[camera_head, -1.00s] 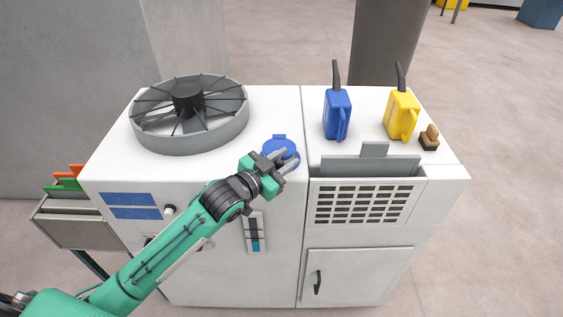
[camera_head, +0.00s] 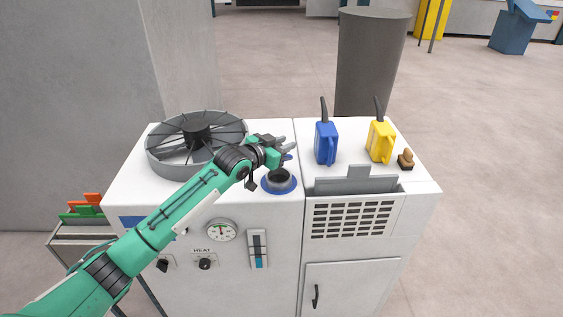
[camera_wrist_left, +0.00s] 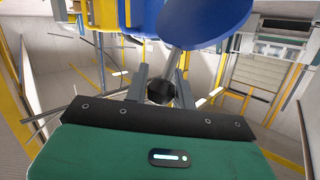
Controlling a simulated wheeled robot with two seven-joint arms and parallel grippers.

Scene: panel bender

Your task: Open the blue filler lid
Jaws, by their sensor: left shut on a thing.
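The lid's blue disc (camera_wrist_left: 205,18) fills the top of the left wrist view, with a grey stem running down to a dark knob (camera_wrist_left: 160,92). My left gripper (camera_head: 285,147) is shut on that knob, with its fingers (camera_wrist_left: 161,88) on either side of it. The filler neck (camera_head: 279,181) shows its dark open mouth inside a blue ring on the white machine top. My right gripper is not in view.
A round grey fan housing (camera_head: 197,145) stands left of the filler, beside my left arm. A blue can (camera_head: 326,144), a yellow can (camera_head: 380,142) and a small brown-handled item (camera_head: 405,160) stand on the right. A grey slotted tray (camera_head: 355,184) is at the front right.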

